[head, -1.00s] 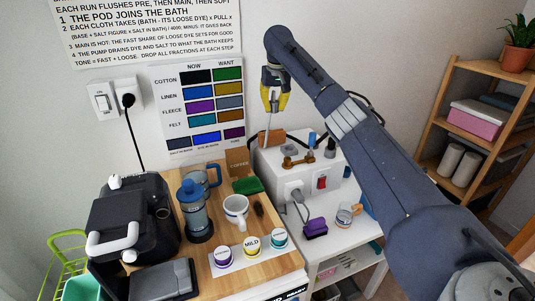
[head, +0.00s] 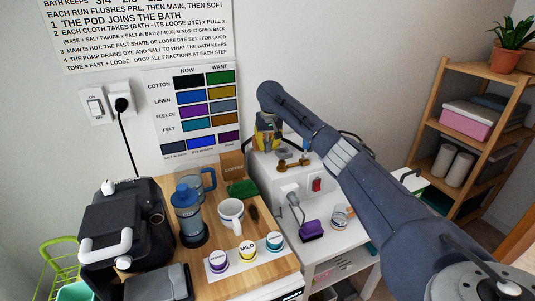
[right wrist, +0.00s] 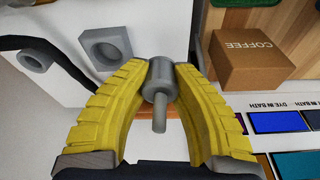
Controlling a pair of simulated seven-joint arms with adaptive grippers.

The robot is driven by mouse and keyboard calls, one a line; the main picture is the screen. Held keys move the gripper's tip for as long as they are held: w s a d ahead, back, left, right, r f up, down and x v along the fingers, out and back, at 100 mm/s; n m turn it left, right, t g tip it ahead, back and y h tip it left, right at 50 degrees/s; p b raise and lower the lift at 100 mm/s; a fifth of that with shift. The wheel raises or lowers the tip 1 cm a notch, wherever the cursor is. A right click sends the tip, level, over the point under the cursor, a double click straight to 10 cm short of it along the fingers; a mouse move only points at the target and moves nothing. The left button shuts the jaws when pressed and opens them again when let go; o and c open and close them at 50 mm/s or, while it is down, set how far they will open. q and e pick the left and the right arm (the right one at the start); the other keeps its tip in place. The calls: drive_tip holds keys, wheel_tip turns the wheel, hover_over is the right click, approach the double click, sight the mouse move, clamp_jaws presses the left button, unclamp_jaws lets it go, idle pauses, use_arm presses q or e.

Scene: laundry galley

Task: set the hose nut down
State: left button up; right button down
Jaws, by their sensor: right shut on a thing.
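My right gripper (head: 267,140) is low at the back left of the white box (head: 265,168), near the wall. In the right wrist view its yellow fingers (right wrist: 160,85) are closed around a grey cylindrical piece with a thinner stem, which I take to be the hose nut (right wrist: 160,70). The stem points towards the bottom of that picture. The fingers hide the nut in the head view, and I cannot tell whether it touches the surface beneath. My left gripper is not in view.
A grey ringed fitting (right wrist: 106,48) is on the white surface beside the gripper. The coffee box (right wrist: 247,57) stands close on the other side. Brass fittings (head: 293,165) sit on the white box. A mug (head: 231,214) and blue-lidded press (head: 188,215) stand on the wooden counter.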

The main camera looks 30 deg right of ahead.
sight(268, 148)
drive_tip(key=shift+s+x, duration=0.2)
drive_tip(key=shift+x, duration=0.75)
drive_tip(key=shift+s+x, duration=0.2)
drive_tip(key=shift+x, duration=0.75)
drive_tip(key=shift+a+f, duration=0.15)
drive_tip(key=shift+f, duration=0.05)
drive_tip(key=c, duration=1.5)
unclamp_jaws()
drive_tip(key=shift+r, duration=0.1)
drive_tip(key=v, duration=1.2)
drive_tip(key=shift+s, duration=0.15)
drive_tip(key=shift+s+a, duration=1.4)
drive_tip(key=shift+s, duration=0.8)
drive_tip(key=shift+s+a, duration=1.45)
drive_tip(key=shift+s, duration=0.8)
drive_tip(key=shift+s+a, duration=1.4)
drive_tip(key=shift+s, duration=0.8)
